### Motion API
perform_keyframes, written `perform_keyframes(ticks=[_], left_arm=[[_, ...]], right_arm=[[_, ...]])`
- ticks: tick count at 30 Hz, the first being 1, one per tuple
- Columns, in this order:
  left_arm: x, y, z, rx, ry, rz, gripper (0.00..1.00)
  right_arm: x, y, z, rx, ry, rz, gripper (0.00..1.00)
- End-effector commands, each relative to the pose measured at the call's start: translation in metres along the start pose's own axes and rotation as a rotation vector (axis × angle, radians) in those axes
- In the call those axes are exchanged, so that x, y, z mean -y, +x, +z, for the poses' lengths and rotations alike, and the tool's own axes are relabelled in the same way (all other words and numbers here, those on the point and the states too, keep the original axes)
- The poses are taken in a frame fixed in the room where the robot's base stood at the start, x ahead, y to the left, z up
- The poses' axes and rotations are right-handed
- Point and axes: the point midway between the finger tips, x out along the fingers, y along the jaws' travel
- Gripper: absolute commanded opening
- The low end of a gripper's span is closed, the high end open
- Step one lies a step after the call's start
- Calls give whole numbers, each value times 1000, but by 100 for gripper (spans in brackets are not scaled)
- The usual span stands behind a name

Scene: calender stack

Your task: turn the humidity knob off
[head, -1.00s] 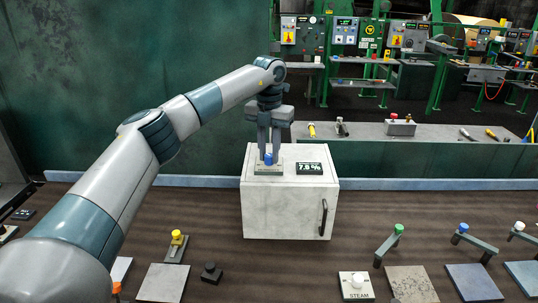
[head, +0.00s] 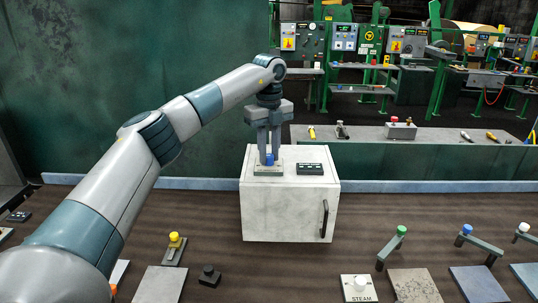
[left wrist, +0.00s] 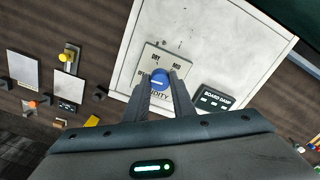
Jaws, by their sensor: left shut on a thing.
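The blue humidity knob (head: 269,158) stands on a small label plate (head: 266,170) on top of a white cabinet (head: 285,212). My left gripper (head: 269,161) points straight down with its fingers on either side of the knob, shut on it. In the left wrist view the blue knob (left wrist: 159,79) sits between the two fingertips, over the partly covered word HUMIDITY. Marks around it include DRY and MID, with a partly hidden mark at its left. A pale pointer on the knob appears to face that left side. The damp readout (head: 310,169) beside it shows dashes. My right gripper is out of view.
On the brown table are a yellow-knobbed lever (head: 174,249), a STEAM button (head: 359,287), a green-tipped lever (head: 392,246) and a blue-tipped lever (head: 477,243). A black handle (head: 324,218) projects from the cabinet front. A grey bench (head: 430,133) stands behind.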

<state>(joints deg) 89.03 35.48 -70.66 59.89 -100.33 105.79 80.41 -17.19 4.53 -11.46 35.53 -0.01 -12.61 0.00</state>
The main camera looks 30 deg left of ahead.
Motion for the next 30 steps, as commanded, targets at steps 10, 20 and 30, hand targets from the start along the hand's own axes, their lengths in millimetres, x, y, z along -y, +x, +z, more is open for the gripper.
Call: perform_keyframes(ticks=[10, 20, 30], left_arm=[[1, -3, 1, 4, -154, -6, 0], [0, -3, 2, 4, -174, -6, 0], [0, -2, 1, 3, -172, -4, 42]], right_arm=[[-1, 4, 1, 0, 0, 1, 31], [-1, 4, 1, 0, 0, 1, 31], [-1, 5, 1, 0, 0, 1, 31]])
